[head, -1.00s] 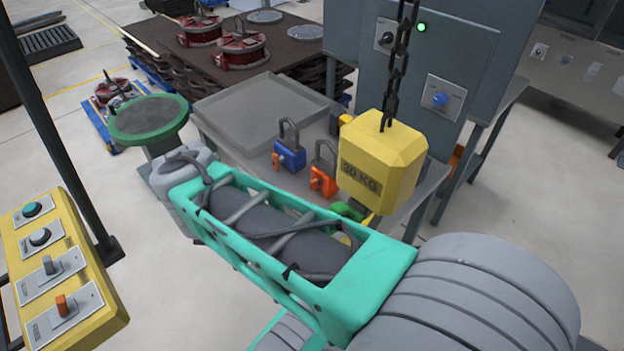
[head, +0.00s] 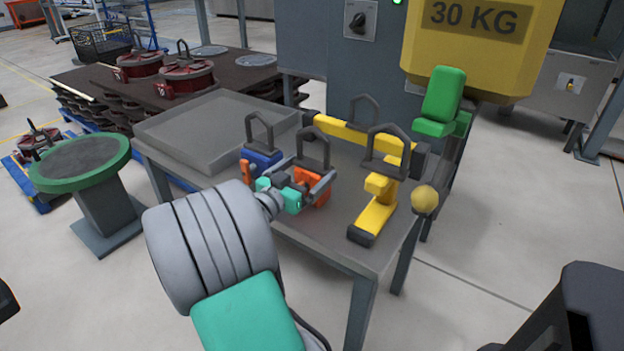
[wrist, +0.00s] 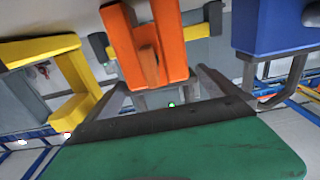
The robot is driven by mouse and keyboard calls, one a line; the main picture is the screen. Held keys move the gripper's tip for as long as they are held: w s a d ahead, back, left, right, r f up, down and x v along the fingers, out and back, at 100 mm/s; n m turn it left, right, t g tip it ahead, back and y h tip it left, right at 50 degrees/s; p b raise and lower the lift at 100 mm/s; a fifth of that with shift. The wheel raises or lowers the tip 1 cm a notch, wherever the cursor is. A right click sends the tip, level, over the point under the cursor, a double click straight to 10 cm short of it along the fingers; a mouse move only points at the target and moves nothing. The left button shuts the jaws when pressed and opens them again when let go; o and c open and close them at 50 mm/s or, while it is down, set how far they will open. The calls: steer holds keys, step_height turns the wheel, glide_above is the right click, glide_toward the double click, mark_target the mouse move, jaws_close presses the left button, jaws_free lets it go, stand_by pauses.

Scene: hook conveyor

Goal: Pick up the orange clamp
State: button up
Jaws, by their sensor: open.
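The orange clamp (head: 313,182) stands on the grey table between the blue clamp and the yellow clamp, its dark loop handle pointing up. My gripper (head: 318,172) is at the orange clamp, with its two dark fingers apart and reaching to either side of it. I cannot tell whether they touch it. In the wrist view the orange clamp (wrist: 150,45) fills the top middle, beyond the green gripper body, with my gripper fingers (wrist: 160,85) spread below and beside it. Part of the clamp is hidden by my gripper in the head view.
A blue clamp (head: 262,158) stands close on the left. A yellow clamp (head: 378,190) with a handle stands to the right, and a green block (head: 440,102) is at the right end. A yellow 30 KG weight (head: 480,45) hangs above. A grey tray (head: 205,130) lies left.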

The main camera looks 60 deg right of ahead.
steer(key=shift+s+d, duration=0.2)
steer(key=shift+d, duration=0.95)
steer(key=shift+c, duration=0.6)
steer(key=c, duration=1.5)
steer(key=shift+r, duration=0.15)
steer(key=shift+c, duration=0.5)
